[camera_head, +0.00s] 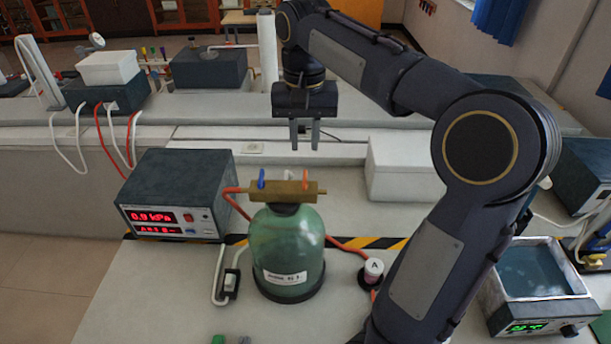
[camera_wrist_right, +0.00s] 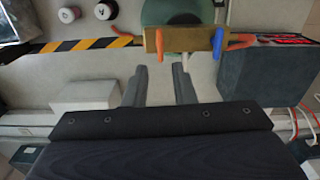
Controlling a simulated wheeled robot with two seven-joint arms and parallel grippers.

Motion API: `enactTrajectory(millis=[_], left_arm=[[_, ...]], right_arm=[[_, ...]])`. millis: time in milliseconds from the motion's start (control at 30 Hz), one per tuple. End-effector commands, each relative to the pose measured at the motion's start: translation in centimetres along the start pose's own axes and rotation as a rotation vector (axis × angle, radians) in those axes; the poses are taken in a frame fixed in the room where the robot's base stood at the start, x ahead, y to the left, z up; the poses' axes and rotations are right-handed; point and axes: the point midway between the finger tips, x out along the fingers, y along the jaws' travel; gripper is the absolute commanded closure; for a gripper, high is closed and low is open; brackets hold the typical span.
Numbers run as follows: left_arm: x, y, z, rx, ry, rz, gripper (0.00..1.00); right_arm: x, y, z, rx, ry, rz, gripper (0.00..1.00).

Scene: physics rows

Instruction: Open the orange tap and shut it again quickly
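The orange tap (camera_head: 306,180) is a small lever at the right end of a brass manifold (camera_head: 283,192). The manifold sits on top of a green glass bottle (camera_head: 286,250). A blue tap (camera_head: 261,178) is at the manifold's left end. In the right wrist view the orange tap (camera_wrist_right: 159,44) and the blue tap (camera_wrist_right: 217,46) both point toward the gripper. My right gripper (camera_head: 305,147) hangs fingers-down above and behind the orange tap, apart from it. Its fingers are spread with nothing between them, also in the wrist view (camera_wrist_right: 161,70). My left gripper is not in view.
A dark meter box (camera_head: 175,200) with red digits stands left of the bottle. A white-capped item marked A (camera_head: 374,268) and a water bath (camera_head: 540,285) are on the right. A white box (camera_head: 400,168) stands behind. Orange hoses run from the manifold and across the table.

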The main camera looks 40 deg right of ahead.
Motion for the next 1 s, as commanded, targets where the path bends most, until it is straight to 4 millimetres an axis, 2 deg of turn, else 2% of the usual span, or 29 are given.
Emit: enactTrajectory(millis=[800,1000], left_arm=[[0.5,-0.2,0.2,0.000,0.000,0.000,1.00],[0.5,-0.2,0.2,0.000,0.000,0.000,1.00]], right_arm=[[-1.8,-0.5,11.8,-0.003,0.001,-0.002,0.76],[-1.9,-0.6,12.8,-0.001,0.000,0.000,0.76]])
